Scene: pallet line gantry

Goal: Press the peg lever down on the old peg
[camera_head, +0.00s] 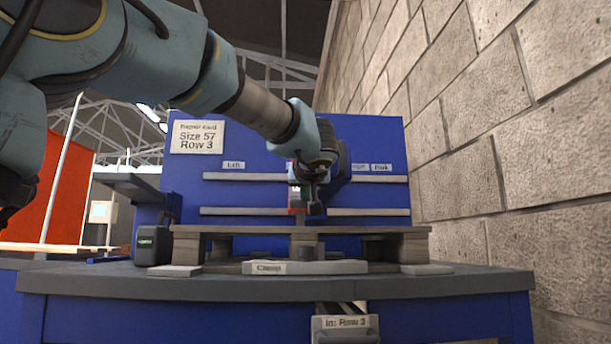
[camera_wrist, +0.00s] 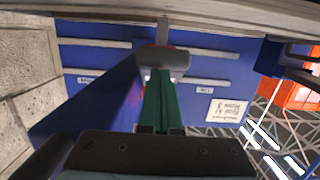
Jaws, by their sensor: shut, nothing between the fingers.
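In the head view my gripper (camera_head: 312,205) points down above the middle of a wooden pallet (camera_head: 222,230) on the bench. In the wrist view its two green fingers (camera_wrist: 160,98) lie side by side, shut with nothing between them. Their tips meet or nearly meet a grey rounded crosspiece (camera_wrist: 164,60), which looks like the peg lever; contact is unclear. A narrow upright part (camera_wrist: 162,36), likely the old peg, runs between the crosspiece and the pallet edge. A small red part (camera_head: 295,201) shows beside my gripper in the head view. My gripper hides much of the peg.
A blue back panel (camera_head: 260,150) with grey rails and labels stands behind the pallet. A dark box (camera_head: 153,245) stands left of the pallet. A labelled pale block (camera_head: 318,267) lies at the front of the bench. A block wall (camera_head: 500,130) closes the right side.

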